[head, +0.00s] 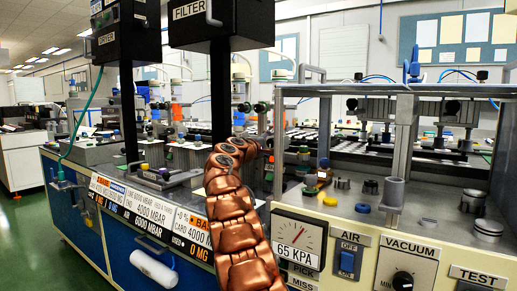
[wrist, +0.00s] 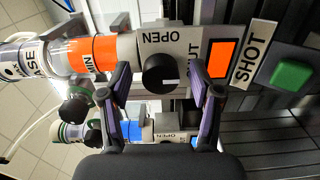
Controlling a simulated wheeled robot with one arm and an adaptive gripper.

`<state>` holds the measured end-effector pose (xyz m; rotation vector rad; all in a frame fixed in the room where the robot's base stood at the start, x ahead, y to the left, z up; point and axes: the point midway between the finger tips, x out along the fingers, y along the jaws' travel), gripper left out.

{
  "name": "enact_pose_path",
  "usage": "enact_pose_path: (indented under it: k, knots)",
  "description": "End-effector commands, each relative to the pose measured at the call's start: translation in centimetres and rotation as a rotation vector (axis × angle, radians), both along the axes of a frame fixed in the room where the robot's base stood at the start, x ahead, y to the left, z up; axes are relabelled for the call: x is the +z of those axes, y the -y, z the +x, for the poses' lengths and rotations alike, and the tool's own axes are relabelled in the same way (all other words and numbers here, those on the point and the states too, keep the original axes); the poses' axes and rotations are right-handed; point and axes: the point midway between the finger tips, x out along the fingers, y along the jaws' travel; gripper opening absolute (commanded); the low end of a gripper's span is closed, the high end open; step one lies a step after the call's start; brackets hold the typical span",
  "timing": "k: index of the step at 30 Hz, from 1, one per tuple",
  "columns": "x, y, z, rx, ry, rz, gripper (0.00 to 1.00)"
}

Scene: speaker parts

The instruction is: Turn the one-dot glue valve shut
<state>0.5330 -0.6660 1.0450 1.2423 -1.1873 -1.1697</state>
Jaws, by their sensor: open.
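In the wrist view, a round black knob (wrist: 158,73) with a short white mark sits on a pale valve block. An inverted OPEN label (wrist: 161,38) is above it. A second label, of which only "UT" shows, is partly hidden by my right finger. My gripper (wrist: 159,67) is open, with one finger on each side of the knob in the picture and a visible gap to it. I cannot tell how deep the fingertips reach. The block joins a cylinder with an orange band (wrist: 93,54). No dots can be made out.
A second unit with a blue band (wrist: 131,131) and its own OPEN label lies lower in the wrist view, close to the left finger. A green button (wrist: 290,75) by the SHOT label is right.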

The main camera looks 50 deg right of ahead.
Motion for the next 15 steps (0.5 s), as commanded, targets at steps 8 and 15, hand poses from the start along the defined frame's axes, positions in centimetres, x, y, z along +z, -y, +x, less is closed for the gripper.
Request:
enact_pose_path:
  k: [8,15]
  knots:
    - [0.0,-2.1,-0.3,-0.003,-0.004,-0.002,0.64]
    - [0.0,-4.6,-0.2,-0.001,-0.004,-0.001,0.64]
